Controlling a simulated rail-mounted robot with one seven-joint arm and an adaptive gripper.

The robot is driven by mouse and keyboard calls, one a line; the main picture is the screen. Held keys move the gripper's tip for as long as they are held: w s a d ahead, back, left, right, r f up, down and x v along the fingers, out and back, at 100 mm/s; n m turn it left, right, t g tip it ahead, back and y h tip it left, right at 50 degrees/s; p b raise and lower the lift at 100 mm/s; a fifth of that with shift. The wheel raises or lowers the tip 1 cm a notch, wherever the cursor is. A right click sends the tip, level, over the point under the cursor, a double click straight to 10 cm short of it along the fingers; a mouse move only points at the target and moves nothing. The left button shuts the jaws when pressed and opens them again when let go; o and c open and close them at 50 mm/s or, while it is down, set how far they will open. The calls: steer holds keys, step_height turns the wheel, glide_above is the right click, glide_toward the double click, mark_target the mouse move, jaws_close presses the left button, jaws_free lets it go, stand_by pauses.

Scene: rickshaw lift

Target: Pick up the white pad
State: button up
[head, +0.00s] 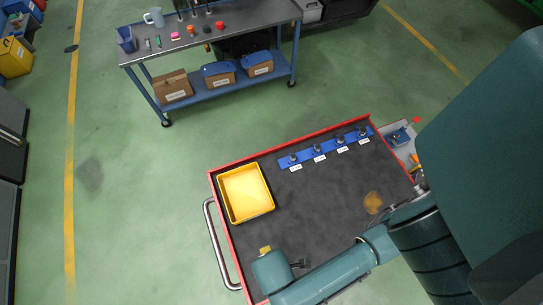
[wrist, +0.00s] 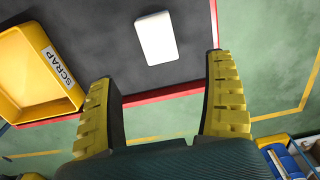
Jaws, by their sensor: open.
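The white pad (wrist: 156,38) lies flat on the dark cart top in the wrist view, a rounded rectangle. It does not show in the head view, where my arm covers part of the cart top. My gripper (wrist: 163,68) is open, with its two yellow ridged fingers spread wide and nothing between them. The pad appears just beyond the fingertips, between their lines and apart from both. In the head view my wrist is over the cart's near edge, and only a small yellow piece of the gripper shows.
A yellow tray (head: 222,201), labelled SCRAP in the wrist view (wrist: 18,100), stands at the cart's left. A blue strip (head: 327,147) with several labelled knobs runs along the far side. The red-edged cart top (head: 315,198) is clear in the middle. A workbench (head: 222,38) stands beyond.

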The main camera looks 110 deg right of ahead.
step_height(320, 180, down, 6)
steer(key=shift+r, duration=0.1)
steer(key=f, duration=0.4)
steer(key=shift+s+d+f, duration=0.1)
steer(key=shift+s, duration=0.2)
steer(key=shift+f, duration=0.45)
steer(key=shift+c, duration=0.3)
steer(key=c, duration=1.2)
